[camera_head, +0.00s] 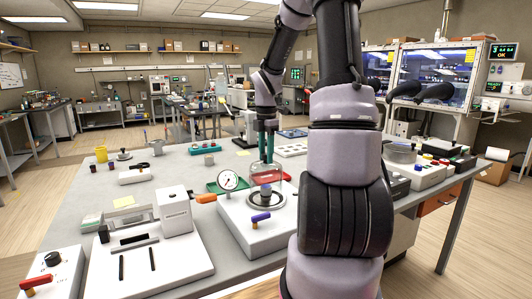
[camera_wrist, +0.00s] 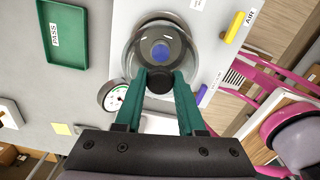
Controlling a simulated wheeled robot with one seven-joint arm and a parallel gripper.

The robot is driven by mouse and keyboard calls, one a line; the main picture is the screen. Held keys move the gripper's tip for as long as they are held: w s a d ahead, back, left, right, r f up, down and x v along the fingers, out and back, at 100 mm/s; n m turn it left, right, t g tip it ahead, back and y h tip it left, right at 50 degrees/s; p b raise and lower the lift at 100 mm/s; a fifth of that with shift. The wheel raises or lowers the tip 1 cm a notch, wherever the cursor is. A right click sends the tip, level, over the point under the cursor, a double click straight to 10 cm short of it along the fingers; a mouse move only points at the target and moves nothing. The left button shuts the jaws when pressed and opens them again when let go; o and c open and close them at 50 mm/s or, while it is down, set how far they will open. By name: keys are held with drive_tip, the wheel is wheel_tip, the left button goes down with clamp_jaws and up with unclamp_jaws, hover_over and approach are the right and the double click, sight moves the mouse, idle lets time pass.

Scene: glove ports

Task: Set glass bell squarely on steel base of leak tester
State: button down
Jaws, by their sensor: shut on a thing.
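The clear glass bell (camera_head: 258,173) is upright over the leak tester (camera_head: 246,233). Its dark knob (camera_wrist: 159,82) is between the teal fingers of my gripper (camera_wrist: 160,76), which is shut on it. The head view also shows my gripper (camera_head: 266,143) above the bell. The round steel base (camera_head: 252,204) lies below, with a blue-topped part (camera_wrist: 161,51) showing through the glass. In the wrist view the bell (camera_wrist: 134,56) overlaps the base ring (camera_wrist: 160,17) closely, slightly off its centre. I cannot tell whether the rim touches the base.
The pressure gauge (camera_head: 228,181) stands beside the base at its left. A blue-handled valve (camera_head: 260,218) is in front, and a yellow valve handle (camera_wrist: 234,27) is on the tester's other side. A green PASS tray (camera_wrist: 74,36) lies beside the tester.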

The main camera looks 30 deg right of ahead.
drive_tip(key=shift+f, duration=1.55)
drive_tip(key=shift+c, duration=2.1)
unclamp_jaws()
wheel_tip(320, 180, up, 11)
drive_tip(key=shift+f, duration=0.1)
